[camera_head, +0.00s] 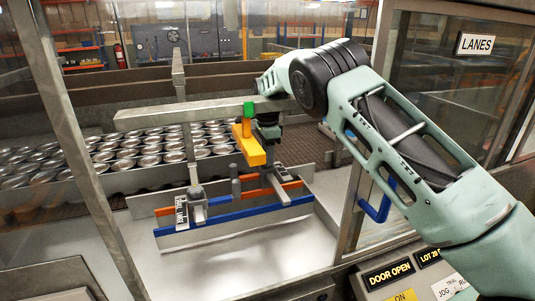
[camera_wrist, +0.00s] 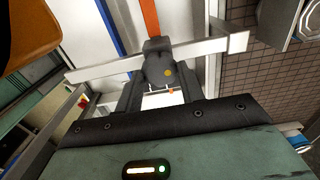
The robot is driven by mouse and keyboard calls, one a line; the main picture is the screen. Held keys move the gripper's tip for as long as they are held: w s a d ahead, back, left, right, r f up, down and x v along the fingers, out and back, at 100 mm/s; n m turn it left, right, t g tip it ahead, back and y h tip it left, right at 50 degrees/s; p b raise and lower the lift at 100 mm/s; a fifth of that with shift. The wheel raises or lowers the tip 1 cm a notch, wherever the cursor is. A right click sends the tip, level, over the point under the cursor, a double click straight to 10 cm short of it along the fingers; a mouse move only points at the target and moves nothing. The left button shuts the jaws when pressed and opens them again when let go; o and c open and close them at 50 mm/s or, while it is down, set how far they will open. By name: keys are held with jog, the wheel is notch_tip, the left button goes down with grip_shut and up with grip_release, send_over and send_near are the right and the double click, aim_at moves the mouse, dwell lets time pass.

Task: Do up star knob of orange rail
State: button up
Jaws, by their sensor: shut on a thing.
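The orange rail (camera_head: 225,196) runs across the lane in the head view, behind the blue rail (camera_head: 235,213). In the wrist view the orange rail (camera_wrist: 150,18) runs up from a dark star knob (camera_wrist: 160,68) with a yellow dot. My gripper (camera_wrist: 160,90) is shut on this knob, one dark finger on each side. In the head view my gripper (camera_head: 268,130) is partly hidden behind a yellow block, and the knob cannot be made out there. How tight the knob is cannot be told.
The yellow block (camera_head: 250,150) hangs from a grey beam (camera_head: 185,115), close to my gripper. A bracket (camera_head: 195,200) stands at the left on the rails. Many cans (camera_head: 130,150) fill the conveyor behind. The door frame (camera_head: 350,210) is close to my arm.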

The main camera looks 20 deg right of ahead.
jog(key=shift+w+r, duration=0.2)
jog(key=shift+r, duration=0.15)
jog(key=o, duration=1)
jog(key=shift+c, duration=0.2)
jog(key=shift+s+f, duration=0.1)
jog(key=shift+f, duration=0.1)
jog(key=shift+r, duration=0.1)
notch_tip(320, 180, up, 17)
jog(key=b, duration=0.2)
jog(key=shift+s, duration=0.1)
